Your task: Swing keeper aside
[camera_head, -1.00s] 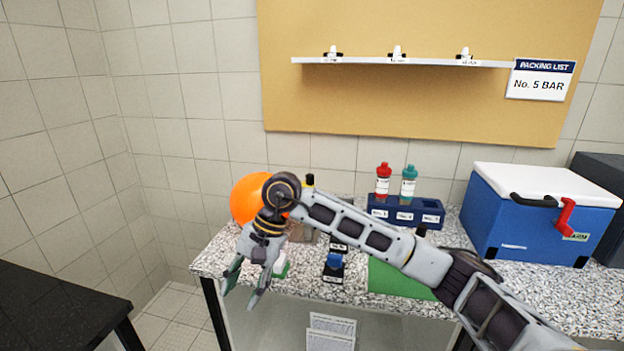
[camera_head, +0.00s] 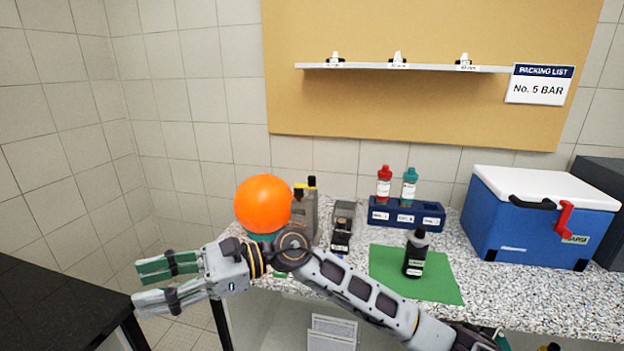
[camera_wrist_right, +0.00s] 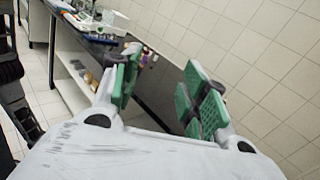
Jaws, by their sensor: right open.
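A red lever-like catch (camera_head: 565,218), likely the keeper, hangs at the front right of the blue box (camera_head: 525,230). The box has a white lid (camera_head: 540,188) that looks closed. My right gripper (camera_head: 140,286) is open and empty, far left of the box, past the bench's left end, pointing left. Its green-padded fingers also show spread apart in the right wrist view (camera_wrist_right: 160,92), with nothing between them. My left gripper is out of view.
A black bottle (camera_head: 415,254) stands on the green mat (camera_head: 442,287). A blue rack (camera_head: 385,215) holds red-capped and teal-capped bottles. An orange ball (camera_head: 262,203) and small devices (camera_head: 342,222) stand at the bench's left. A dark table (camera_head: 50,310) is at far left.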

